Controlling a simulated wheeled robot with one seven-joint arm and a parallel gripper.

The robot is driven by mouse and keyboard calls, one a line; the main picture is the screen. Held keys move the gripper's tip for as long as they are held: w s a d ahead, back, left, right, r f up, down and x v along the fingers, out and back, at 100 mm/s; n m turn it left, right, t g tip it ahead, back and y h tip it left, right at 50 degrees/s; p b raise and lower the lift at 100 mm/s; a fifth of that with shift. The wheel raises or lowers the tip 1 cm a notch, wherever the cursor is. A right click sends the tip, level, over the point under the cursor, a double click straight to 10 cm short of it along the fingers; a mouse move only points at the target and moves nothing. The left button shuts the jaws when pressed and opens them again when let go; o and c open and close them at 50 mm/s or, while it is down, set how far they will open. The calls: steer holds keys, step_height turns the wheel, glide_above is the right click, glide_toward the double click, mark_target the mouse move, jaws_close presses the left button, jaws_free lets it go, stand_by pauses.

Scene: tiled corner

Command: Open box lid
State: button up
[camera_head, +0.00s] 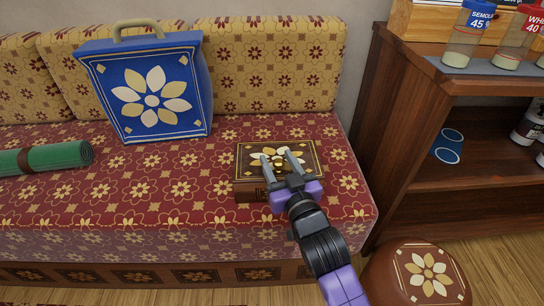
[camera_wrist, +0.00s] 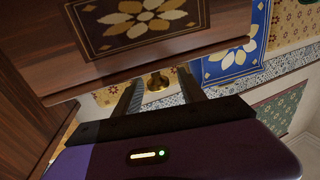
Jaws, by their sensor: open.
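The box (camera_head: 248,190) is dark brown with a cream and gold flower on its lid (camera_head: 310,152). It sits on the right part of the red patterned sofa seat, and its lid looks shut in the head view. My gripper (camera_head: 279,157) reaches over the box from the front right, with its two fingers apart. In the wrist view, a small brass knob (camera_wrist: 157,82) shows between the open fingers; I cannot tell whether either finger touches it. The flowered lid (camera_wrist: 140,24) fills the top left there. My gripper hides part of the box in the head view.
A blue flowered bag (camera_head: 150,95) leans on the cushions, left of the box. A rolled green mat (camera_head: 45,158) lies at far left. A wooden shelf (camera_head: 400,130) with jars stands close on the right. A round brown stool (camera_head: 415,275) is at the front right.

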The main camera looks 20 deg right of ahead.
mark_target(277, 155)
steer(key=shift+w+d+b, duration=0.1)
steer(key=shift+w+b, duration=0.2)
steer(key=shift+w, duration=1.15)
jaws_close()
stand_by(0.4)
